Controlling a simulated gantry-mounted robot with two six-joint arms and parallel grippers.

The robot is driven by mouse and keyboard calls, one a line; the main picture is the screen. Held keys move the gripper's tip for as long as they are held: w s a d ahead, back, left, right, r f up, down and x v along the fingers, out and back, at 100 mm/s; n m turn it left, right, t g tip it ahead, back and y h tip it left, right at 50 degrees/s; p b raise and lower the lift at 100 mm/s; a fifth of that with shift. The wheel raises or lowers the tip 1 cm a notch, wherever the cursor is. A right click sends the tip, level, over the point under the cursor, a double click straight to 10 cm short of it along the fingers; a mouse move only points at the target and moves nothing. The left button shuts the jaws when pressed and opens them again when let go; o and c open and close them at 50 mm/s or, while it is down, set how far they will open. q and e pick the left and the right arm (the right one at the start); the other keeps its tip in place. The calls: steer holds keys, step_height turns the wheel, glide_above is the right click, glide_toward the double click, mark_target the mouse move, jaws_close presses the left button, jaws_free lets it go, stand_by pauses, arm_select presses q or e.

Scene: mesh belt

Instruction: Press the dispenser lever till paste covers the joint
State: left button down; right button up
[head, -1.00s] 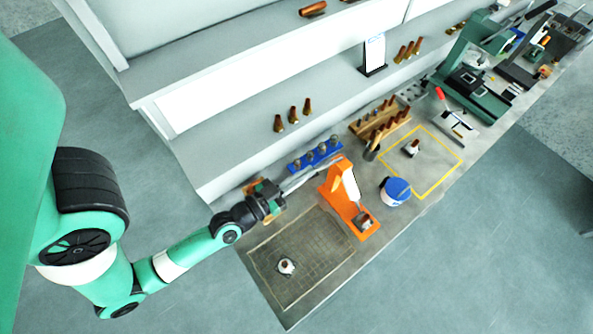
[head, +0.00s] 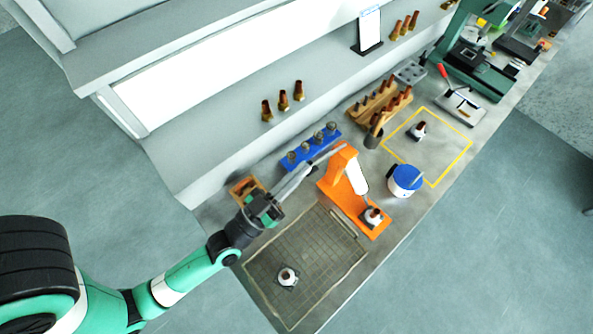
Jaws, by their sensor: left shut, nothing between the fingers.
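The orange dispenser (head: 345,182) stands at the front middle of the bench, with a pale cartridge (head: 356,177) along its upright. A small part with a copper-coloured joint (head: 374,215) sits on its base below the cartridge. Whether paste lies on the joint is too small to tell. My left gripper (head: 308,168) is shut and empty, its long grey fingers pointing at the dispenser's top from the left. A thin bar with a reddish end, perhaps the lever (head: 335,147), shows there; I cannot tell whether the fingertips touch it. My right gripper is out of view.
A gridded mat (head: 310,262) with a small white part (head: 287,277) lies in front. A blue rack (head: 312,151) stands just behind the fingers. A blue-lidded tub (head: 405,180) is right of the dispenser, and a yellow-marked area (head: 433,158) lies beyond it.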

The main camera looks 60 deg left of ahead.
arm_select(q)
steer(key=r+v, duration=0.1)
steer(key=v, duration=0.8)
steer(key=shift+s+r+b, duration=0.25)
steer(key=shift+s+b, duration=0.15)
steer(key=shift+s, duration=0.1)
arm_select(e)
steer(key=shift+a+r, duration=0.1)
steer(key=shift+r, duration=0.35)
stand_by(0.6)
